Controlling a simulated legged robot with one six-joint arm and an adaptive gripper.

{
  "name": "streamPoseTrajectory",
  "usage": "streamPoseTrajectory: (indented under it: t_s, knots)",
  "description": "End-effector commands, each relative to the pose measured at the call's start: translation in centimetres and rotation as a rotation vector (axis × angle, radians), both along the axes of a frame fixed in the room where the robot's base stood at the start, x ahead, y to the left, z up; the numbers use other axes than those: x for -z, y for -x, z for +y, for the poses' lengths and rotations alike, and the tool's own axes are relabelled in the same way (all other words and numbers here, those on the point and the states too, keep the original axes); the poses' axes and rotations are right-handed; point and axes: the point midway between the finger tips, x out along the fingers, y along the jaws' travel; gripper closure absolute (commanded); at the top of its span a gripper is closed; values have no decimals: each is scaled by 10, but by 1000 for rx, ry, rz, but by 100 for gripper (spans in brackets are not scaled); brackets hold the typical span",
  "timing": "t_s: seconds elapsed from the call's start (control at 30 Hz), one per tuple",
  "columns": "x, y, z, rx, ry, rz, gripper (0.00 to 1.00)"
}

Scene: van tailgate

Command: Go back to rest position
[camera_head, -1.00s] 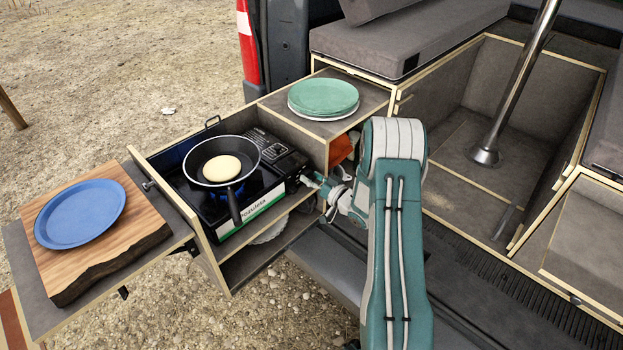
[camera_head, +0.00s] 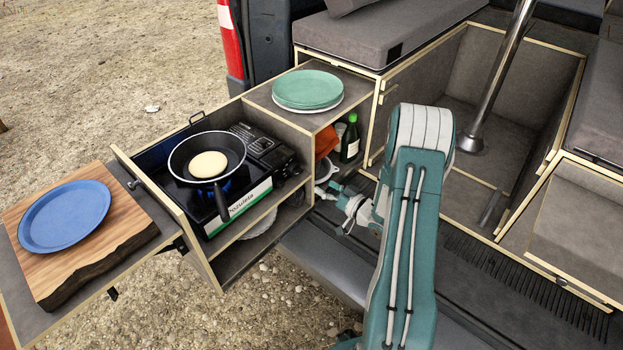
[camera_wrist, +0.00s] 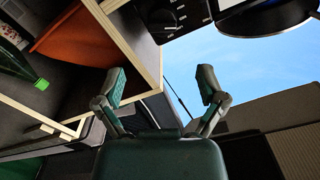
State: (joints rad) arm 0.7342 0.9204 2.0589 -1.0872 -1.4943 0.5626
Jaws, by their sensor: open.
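My gripper (camera_wrist: 160,90) is open and empty in the wrist view, its two fingers spread apart. In the head view my arm stands right of centre, and the gripper end (camera_head: 335,190) is beside the open front of the kitchen unit, partly hard to make out. The black pan (camera_head: 205,180) with a pale round pancake (camera_head: 208,164) sits on the gas stove (camera_head: 268,150), where a blue flame shows under the pan. The gripper is apart from the stove and pan.
A blue plate (camera_head: 65,216) lies on a wooden board (camera_head: 110,245) at left. Green plates (camera_head: 307,89) stand on the cabinet top. A green bottle (camera_head: 350,138) and an orange cloth (camera_head: 326,141) are in the cubby near my gripper. A metal pole (camera_head: 497,75) rises behind my arm.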

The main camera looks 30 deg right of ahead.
Motion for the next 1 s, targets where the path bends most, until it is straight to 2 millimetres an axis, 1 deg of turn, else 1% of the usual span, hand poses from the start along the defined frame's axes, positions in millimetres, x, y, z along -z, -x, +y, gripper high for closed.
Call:
streamPoseTrajectory:
  t_s: [0.03,0.1,0.2,0.77,0.87,1.0]
  knots:
    - [0,7,-3,2,0,1,10]
    - [0,13,-5,2,0,0,10]
    - [0,17,-6,-1,0,0,10]
    - [-1,16,-6,1,9,3,10]
    - [-12,7,-5,16,65,26,10]
    - [-42,-15,-1,72,216,99,10]
